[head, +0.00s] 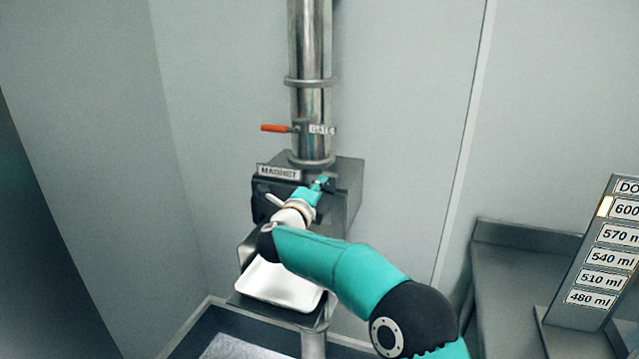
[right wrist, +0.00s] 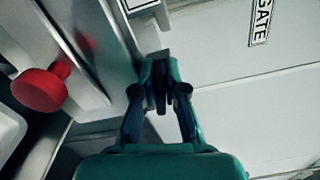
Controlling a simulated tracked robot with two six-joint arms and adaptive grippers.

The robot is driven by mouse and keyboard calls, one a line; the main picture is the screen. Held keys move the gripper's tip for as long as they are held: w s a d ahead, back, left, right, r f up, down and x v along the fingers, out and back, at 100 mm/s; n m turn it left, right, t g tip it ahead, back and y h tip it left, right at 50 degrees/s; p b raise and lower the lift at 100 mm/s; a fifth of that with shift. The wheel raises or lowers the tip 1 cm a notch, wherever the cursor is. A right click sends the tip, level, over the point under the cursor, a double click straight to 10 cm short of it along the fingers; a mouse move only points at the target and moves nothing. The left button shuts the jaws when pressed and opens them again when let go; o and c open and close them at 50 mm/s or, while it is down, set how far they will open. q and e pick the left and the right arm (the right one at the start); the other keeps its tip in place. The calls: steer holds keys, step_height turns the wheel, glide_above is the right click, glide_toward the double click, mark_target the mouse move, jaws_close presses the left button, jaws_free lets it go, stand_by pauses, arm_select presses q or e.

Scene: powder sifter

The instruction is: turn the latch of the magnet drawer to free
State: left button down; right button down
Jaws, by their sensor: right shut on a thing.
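The magnet drawer housing (head: 345,200) is a dark metal box under the steel pipe, with a MAGNET label (head: 278,172) on its upper front. My right gripper (head: 326,183) is at the upper right of its front. In the right wrist view the gripper (right wrist: 161,82) has its fingers closed on a small dark piece, the latch (right wrist: 161,55), beside the metal front. The fingers hide most of the latch, so I cannot tell its turn angle. A red knob (right wrist: 38,90) stands out from the metal front. My left gripper is out of view.
An orange gate handle (head: 275,128) sticks out left from the pipe (head: 312,50) above. A white tray (head: 280,288) lies below the housing. A grey counter (head: 510,265) and a sign with ml marks (head: 610,240) stand at the right.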

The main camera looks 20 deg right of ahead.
steer(key=shift+a+f+n, duration=0.1)
steer(key=shift+a+n, duration=0.2)
steer(key=shift+n, duration=0.4)
steer(key=shift+w+f, duration=0.1)
steer(key=c, duration=1.2)
jaws_free()
steer(key=shift+d, duration=0.1)
steer(key=shift+v, duration=4.05)
